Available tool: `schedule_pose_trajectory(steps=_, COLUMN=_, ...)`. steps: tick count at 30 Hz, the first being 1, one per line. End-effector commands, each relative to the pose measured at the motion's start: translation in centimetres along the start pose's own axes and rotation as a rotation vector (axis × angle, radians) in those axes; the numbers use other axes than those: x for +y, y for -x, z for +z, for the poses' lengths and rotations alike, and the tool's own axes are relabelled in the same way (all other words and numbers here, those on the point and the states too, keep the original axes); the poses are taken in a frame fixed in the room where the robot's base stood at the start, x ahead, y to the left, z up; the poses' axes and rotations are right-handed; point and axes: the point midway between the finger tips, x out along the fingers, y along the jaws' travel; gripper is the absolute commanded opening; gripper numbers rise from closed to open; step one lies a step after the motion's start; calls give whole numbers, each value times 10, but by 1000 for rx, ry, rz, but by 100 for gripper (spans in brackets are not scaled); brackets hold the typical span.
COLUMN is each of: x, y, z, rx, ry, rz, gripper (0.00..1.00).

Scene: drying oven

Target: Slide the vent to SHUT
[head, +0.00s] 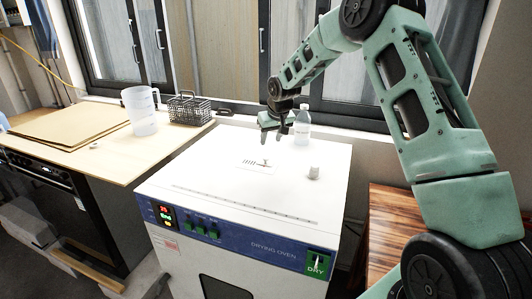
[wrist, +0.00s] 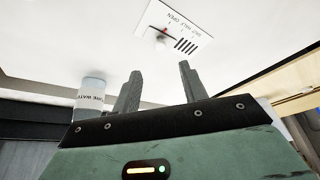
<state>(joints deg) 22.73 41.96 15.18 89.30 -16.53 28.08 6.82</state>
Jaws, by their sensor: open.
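The vent plate (head: 247,168) lies on top of the white drying oven (head: 215,185), with dark slots and a small slider knob (head: 265,161) at its right side. In the wrist view the vent plate (wrist: 203,22) shows upside-down lettering, including OPEN, and the knob (wrist: 162,43) with a red mark beside it. The knob sits toward the plate's left there, near the OPEN lettering. My gripper (head: 275,139) is open and empty above the oven top, behind the vent in the head view. In the wrist view its fingers (wrist: 160,68) are apart and clear of the knob.
A labelled bottle (head: 302,128) stands on the oven's back edge, close to my gripper; it also shows in the wrist view (wrist: 90,94). A small grey cylinder (head: 314,172) stands right of the vent. A jug (head: 140,112) and wire basket (head: 190,110) stand on the left bench.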

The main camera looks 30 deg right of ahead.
Motion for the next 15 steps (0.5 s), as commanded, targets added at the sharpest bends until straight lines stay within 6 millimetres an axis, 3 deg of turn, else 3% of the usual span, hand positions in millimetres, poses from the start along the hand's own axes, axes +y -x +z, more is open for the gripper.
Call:
schedule_pose_trajectory(steps=9, x=-1, y=-63, z=0, rx=-3, ry=0, rz=-1, gripper=43)
schedule_pose_trajectory(steps=15, x=0, y=-88, z=0, rx=-2, ry=0, rz=-1, gripper=43)
